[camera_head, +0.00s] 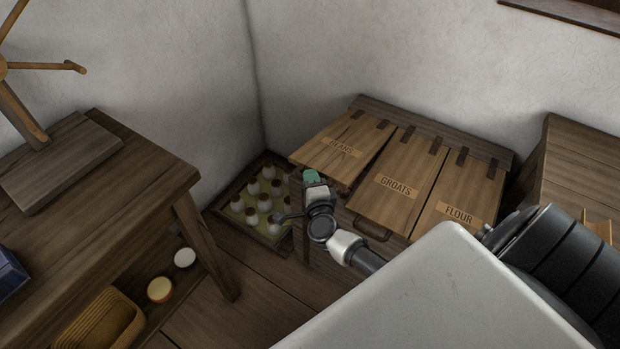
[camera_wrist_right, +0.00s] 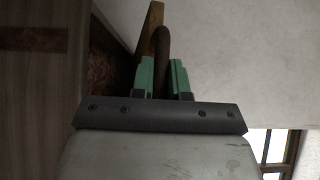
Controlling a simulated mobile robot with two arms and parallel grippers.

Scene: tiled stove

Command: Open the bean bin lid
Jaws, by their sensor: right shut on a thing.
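The bean bin lid (camera_head: 335,150) is a wooden board labelled BEANS, leftmost of three lids on the bin chest. It looks tilted up a little, with a dark gap along its right side beside the groats lid. My right gripper (camera_head: 311,178) is at the lid's front edge. In the right wrist view, my right gripper's green fingers (camera_wrist_right: 163,78) are shut on a dark brown handle (camera_wrist_right: 163,45), beside the lid's light wooden edge (camera_wrist_right: 150,35). In the head view the handle is hidden by the gripper. My left gripper is not in view.
The groats lid (camera_head: 397,185) and flour lid (camera_head: 458,212) lie shut to the right. A crate of jars (camera_head: 232,205) stands on the floor left of the chest. A wooden table (camera_head: 150,165) is at the left, with a basket (camera_head: 100,325) below. A wall is behind.

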